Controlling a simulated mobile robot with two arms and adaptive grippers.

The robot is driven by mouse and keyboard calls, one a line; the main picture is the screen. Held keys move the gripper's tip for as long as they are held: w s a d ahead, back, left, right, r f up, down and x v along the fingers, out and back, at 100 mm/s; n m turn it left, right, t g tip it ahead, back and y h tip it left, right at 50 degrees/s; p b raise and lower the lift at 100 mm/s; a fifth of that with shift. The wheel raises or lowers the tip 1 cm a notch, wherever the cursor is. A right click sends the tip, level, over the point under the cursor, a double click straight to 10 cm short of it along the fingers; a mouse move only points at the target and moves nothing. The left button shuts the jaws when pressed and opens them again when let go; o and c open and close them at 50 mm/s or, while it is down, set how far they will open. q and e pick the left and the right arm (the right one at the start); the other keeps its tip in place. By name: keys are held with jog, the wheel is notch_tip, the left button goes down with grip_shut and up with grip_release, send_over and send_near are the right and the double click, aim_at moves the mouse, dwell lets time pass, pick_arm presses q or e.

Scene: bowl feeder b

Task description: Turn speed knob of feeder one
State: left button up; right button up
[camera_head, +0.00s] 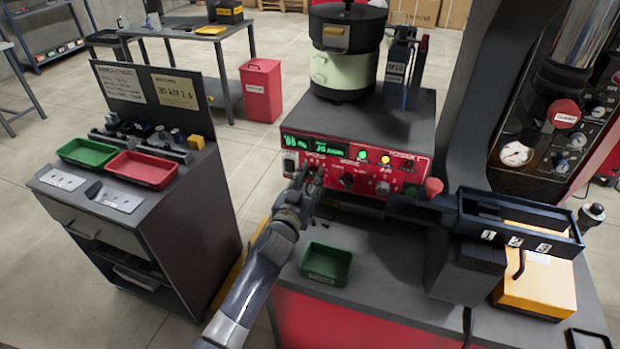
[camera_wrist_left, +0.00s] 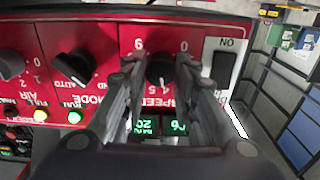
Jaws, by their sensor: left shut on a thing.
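The feeder's red control panel (camera_head: 330,153) stands at the front of the grey feeder housing, with two green number displays (camera_head: 325,149) on it. My left gripper (camera_head: 308,178) is at the panel's left part. In the left wrist view, where the panel appears upside down, the black speed knob (camera_wrist_left: 160,70) sits between the fingertips. The gripper (camera_wrist_left: 160,78) is shut on the knob, a finger on each side. The fingers hide part of the SPEED label. In the head view the knob is hidden behind the gripper. My right gripper does not show.
A black mode knob (camera_wrist_left: 75,66) and a black switch (camera_wrist_left: 224,66) flank the speed knob. A green tray (camera_head: 327,263) lies on the worktop below the gripper. A black chute (camera_head: 515,220) stands to the right. A cart (camera_head: 190,185) with trays is at left.

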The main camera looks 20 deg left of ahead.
pick_arm(q)
jog(key=shift+m+b, duration=0.35)
jog(key=shift+m, duration=2.45)
jog(key=o, duration=1)
jog(key=shift+o, duration=0.2)
jog(key=shift+s, duration=0.15)
jog(key=s, duration=1.1)
jog(key=shift+s+a, duration=0.15)
jog(key=shift+s, duration=0.25)
